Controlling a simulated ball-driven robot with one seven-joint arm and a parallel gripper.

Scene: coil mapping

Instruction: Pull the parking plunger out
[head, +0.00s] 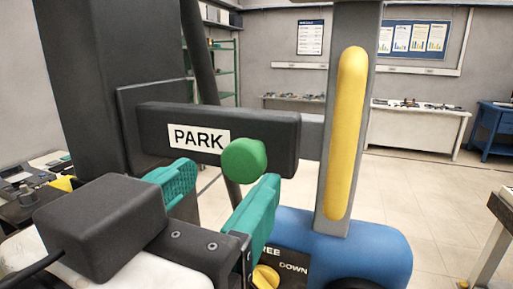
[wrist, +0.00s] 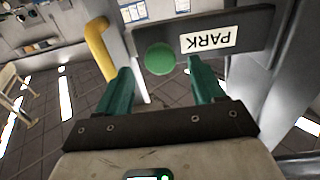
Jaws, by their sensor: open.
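The parking plunger is a green round knob (head: 244,160) on a dark bar, just right of the white PARK label (head: 198,138). In the wrist view the green knob (wrist: 159,58) shows ahead of my fingers, and the PARK label (wrist: 208,40) appears upside down. My gripper (head: 217,195) has two teal fingers and is open and empty. In the wrist view my gripper (wrist: 161,75) has one finger to each side of the knob's line, with the knob slightly beyond the tips. Whether either finger touches the knob cannot be told.
A grey post with a yellow handle (head: 347,130) stands right of the bar. Below are a blue rounded base (head: 375,245), a yellow knob (head: 265,278) and a panel lettered DOWN. A dark column rises behind on the left. Open tiled floor (head: 440,205) lies to the right.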

